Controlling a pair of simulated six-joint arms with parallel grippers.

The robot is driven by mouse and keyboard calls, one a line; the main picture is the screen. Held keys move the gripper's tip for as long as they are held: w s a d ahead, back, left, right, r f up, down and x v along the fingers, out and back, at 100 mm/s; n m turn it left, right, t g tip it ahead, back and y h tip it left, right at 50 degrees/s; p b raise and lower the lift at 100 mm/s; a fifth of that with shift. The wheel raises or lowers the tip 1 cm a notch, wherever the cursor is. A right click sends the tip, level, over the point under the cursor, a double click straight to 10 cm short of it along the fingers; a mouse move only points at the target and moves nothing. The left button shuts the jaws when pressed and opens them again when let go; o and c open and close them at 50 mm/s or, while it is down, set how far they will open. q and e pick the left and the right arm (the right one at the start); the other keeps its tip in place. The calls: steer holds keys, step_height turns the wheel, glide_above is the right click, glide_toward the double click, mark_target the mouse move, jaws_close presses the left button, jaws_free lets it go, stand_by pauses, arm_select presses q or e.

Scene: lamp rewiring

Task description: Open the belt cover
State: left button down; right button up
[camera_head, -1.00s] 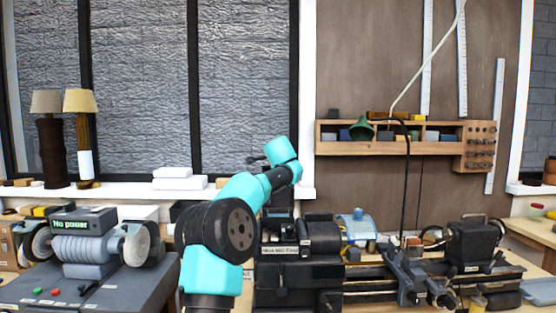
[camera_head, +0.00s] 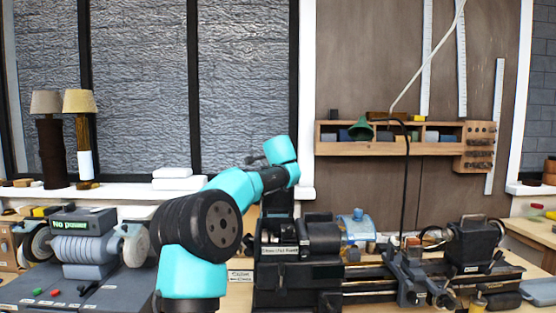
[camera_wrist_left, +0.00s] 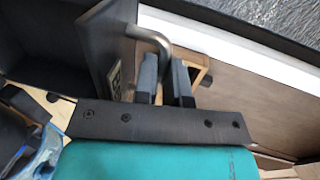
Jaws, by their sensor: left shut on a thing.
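In the left wrist view, my left gripper (camera_wrist_left: 166,82) has its two grey fingers closed around a bent metal handle (camera_wrist_left: 150,38). The handle is fixed to a dark panel (camera_wrist_left: 103,45), which looks like the belt cover. In the head view, my left arm reaches to the black headstock (camera_head: 280,268) of the lathe. A dark upright part (camera_head: 277,205), probably the cover, stands over the headstock below my wrist. My arm hides the left gripper's fingertips there. How far the cover is open is hard to tell. My right gripper is not in view.
A bench grinder (camera_head: 85,250) with a "No power" sign stands at the left. The lathe bed (camera_head: 375,285) runs right to the tailstock (camera_head: 472,245). A wooden wall shelf (camera_head: 390,138) hangs above. Two lamps (camera_head: 80,135) stand on the sill.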

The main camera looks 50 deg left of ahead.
arm_select(q)
steer(key=shift+s+d+f, duration=0.15)
steer(key=shift+d, duration=0.05)
steer(key=c, duration=1.5)
jaws_free()
steer(key=shift+a, duration=0.1)
steer(key=shift+s+d+r, duration=0.25)
steer(key=shift+s+d, duration=0.1)
steer(key=shift+d, duration=0.1)
steer(key=v, duration=1.6)
steer(key=shift+s+d+f, duration=0.1)
steer(key=shift+s, duration=0.05)
